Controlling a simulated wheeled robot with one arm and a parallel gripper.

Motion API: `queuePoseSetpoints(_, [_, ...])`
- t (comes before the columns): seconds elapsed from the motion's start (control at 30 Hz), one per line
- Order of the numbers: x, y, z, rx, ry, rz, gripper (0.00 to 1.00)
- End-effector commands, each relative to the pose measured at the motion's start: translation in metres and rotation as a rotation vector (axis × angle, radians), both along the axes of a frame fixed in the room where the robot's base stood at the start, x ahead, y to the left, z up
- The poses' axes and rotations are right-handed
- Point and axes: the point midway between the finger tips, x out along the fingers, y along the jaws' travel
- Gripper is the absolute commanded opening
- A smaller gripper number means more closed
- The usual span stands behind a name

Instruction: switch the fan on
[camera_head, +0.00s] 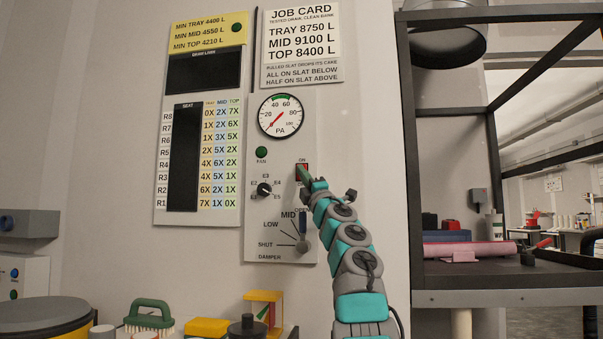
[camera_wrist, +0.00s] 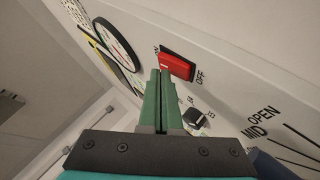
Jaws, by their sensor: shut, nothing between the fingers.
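The fan switch is a red rocker (camera_head: 305,167) on the upright control panel, with ON above it. The wrist view shows the rocker (camera_wrist: 178,65) large, with OFF at its other end. My gripper (camera_head: 301,172) is at the switch and partly hides it in the head view. In the wrist view its green fingers (camera_wrist: 160,72) are shut together and empty, with tips beside the rocker's edge. I cannot tell whether they touch it. The round FAN lamp (camera_head: 261,153), left of the switch, is dark green.
A PA gauge (camera_head: 281,116) is above the switch. A selector knob (camera_head: 264,189) and the damper lever (camera_head: 303,240) are below, close to my arm. A black-framed bench (camera_head: 500,297) stands at right. A brush (camera_head: 150,315) and several containers stand below the panel.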

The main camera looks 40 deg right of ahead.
Motion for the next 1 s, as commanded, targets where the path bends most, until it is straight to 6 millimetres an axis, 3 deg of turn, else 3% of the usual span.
queuePoseSetpoints(1.0, [-0.0046,0.0040,-0.0029,0.002,0.001,-0.002,0.00])
